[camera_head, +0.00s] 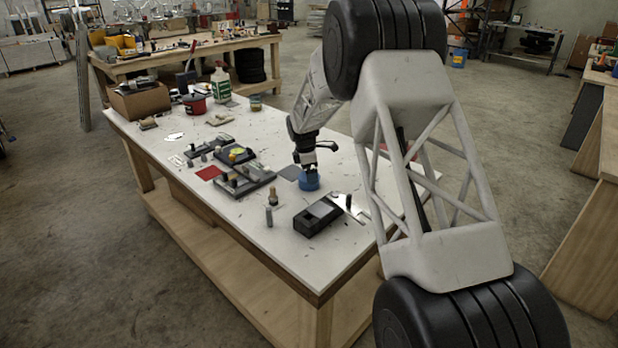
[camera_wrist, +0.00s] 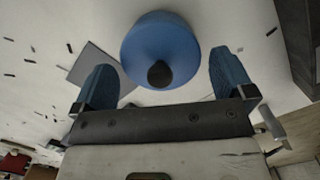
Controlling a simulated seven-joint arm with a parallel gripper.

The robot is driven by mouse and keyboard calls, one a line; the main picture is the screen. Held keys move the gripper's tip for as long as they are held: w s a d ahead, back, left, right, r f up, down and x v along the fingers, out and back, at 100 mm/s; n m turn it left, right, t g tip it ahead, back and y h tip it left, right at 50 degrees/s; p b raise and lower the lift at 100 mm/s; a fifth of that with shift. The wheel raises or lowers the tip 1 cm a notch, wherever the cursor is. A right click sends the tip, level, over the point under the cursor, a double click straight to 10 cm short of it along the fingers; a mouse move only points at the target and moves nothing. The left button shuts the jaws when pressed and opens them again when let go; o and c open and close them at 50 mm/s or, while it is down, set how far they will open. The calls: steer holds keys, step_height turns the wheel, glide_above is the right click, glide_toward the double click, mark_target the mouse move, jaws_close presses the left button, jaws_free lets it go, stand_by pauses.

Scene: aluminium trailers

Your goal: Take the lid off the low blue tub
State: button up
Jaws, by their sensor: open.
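The low blue tub (camera_head: 309,181) stands on the white-topped table below the end of my arm. In the wrist view the round blue lid (camera_wrist: 142,47) shows from above, with a dark knob (camera_wrist: 159,74) on it. The lid hides most of the tub's body there. My gripper (camera_wrist: 165,75) is open, with one blue-padded finger on each side of the knob and clear space between.
A black box with an opening (camera_head: 318,216) stands in front of the tub. A grey tray with parts (camera_head: 243,183), a red square (camera_head: 208,173) and small upright pieces (camera_head: 272,196) lie to the left. A grey square (camera_head: 290,173) lies beside the tub. The table's near left is clear.

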steer(key=shift+f, duration=0.2)
stand_by(0.4)
steer(key=c, duration=0.7)
steer(key=shift+r, duration=0.1)
steer(key=shift+r, duration=0.65)
step_height(320, 180, up, 2)
steer(key=shift+r, duration=0.1)
steer(key=s+d, duration=0.1)
steer(key=s, duration=0.4)
steer(key=s+r, duration=0.1)
steer(key=s, duration=0.4)
steer(key=s+d, duration=0.1)
steer(key=s, duration=0.4)
steer(key=shift+s+d+r, duration=0.2)
steer(key=shift+s+d, duration=0.1)
steer(key=shift+s, duration=0.1)
